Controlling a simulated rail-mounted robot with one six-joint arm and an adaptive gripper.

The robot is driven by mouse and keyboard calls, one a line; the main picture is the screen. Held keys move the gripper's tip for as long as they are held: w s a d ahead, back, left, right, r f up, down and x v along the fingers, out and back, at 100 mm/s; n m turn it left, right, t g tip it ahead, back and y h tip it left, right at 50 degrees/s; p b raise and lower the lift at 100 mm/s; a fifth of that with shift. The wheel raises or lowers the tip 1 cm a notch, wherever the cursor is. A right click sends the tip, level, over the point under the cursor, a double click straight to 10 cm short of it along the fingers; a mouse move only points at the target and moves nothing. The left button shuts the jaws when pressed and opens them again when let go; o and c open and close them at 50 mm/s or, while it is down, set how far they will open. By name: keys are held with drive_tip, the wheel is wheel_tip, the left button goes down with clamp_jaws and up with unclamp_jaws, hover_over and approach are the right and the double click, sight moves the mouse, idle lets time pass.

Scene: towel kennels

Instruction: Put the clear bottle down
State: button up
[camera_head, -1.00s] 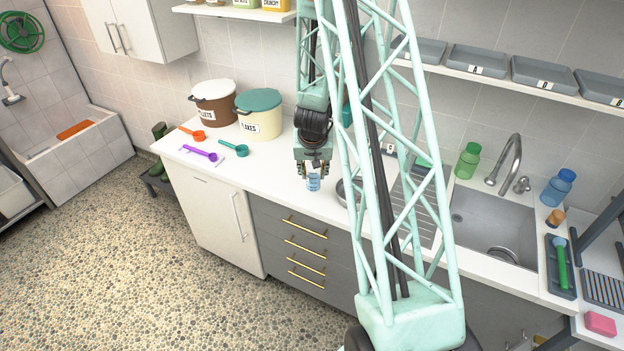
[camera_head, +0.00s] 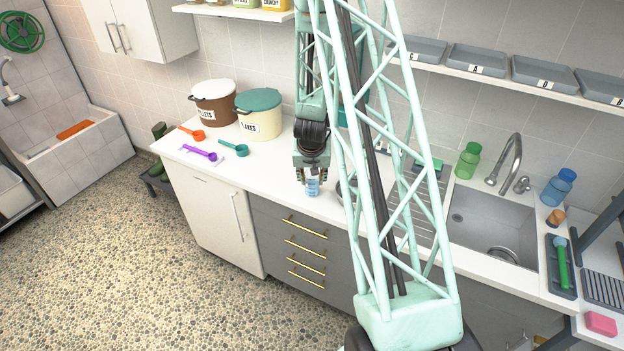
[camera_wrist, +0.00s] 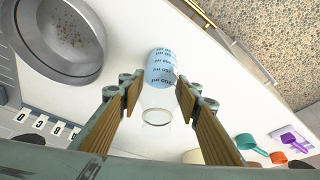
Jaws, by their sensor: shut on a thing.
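The clear bottle (camera_head: 313,188) has a pale blue printed label. It is at the white counter (camera_head: 272,179), near its front edge. My gripper (camera_head: 312,176) is above it and shut on its upper part. The wrist view shows the bottle (camera_wrist: 160,72) between the two wooden-faced fingers of my gripper (camera_wrist: 157,92), with its clear end toward the camera. I cannot tell whether its base touches the counter.
A metal bowl (camera_wrist: 62,32) stands close beside the bottle. Teal (camera_head: 233,146), purple (camera_head: 199,153) and orange (camera_head: 191,132) scoops lie left on the counter. Behind them stand brown (camera_head: 214,105) and cream (camera_head: 259,117) bins. The sink (camera_head: 493,225) is to the right.

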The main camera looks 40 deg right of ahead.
drive_tip(key=shift+f, duration=0.1)
drive_tip(key=o, duration=1)
drive_tip(key=p+v, duration=0.2)
drive_tip(key=v, duration=1)
drive_tip(key=shift+w, duration=0.1)
idle(0.6)
